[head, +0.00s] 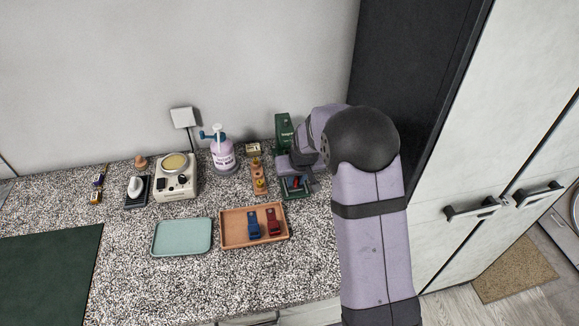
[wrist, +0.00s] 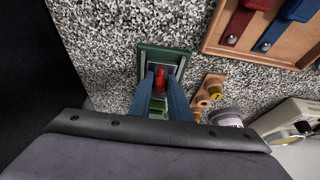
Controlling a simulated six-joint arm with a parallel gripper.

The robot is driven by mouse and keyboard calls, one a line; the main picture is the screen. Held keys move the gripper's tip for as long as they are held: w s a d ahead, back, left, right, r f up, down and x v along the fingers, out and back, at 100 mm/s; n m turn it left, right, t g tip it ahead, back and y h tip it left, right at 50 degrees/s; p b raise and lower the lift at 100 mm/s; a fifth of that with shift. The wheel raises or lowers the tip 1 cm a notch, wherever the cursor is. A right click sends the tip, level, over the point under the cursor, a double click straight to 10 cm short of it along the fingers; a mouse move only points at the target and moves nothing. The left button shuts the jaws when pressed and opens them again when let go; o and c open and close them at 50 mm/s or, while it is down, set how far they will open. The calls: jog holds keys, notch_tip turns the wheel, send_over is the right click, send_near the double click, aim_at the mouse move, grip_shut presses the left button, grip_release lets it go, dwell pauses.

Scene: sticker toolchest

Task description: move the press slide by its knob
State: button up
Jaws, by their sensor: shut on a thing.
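The green press (head: 284,128) stands at the back right of the counter, its upright partly hidden by my arm. Its green base (wrist: 147,57) with a grey inner plate shows in the wrist view. The red knob (wrist: 160,77) of the slide sits over that plate, between the two blue fingers of my gripper (wrist: 158,80). My gripper (head: 296,182) is shut on the knob. The fingers and my wrist hide most of the slide.
A wooden block with brass parts (head: 258,178) stands close left of the press. An orange tray (head: 227,242) holding a blue and a red clip-like piece lies in front. Further left are a pump bottle (head: 223,155), a cream device (head: 164,190) and a teal tray (head: 160,248). A dark tall panel (head: 410,70) rises at right.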

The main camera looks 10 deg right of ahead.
jog(key=shift+s+b, duration=0.3)
jog(key=shift+s, duration=5.1)
jog(key=o, duration=0.7)
jog(key=shift+s, duration=0.1)
jog(key=shift+o, duration=0.2)
jog(key=shift+r, duration=0.1)
jog(key=shift+r+p, duration=2.65)
jog(key=shift+r, duration=0.3)
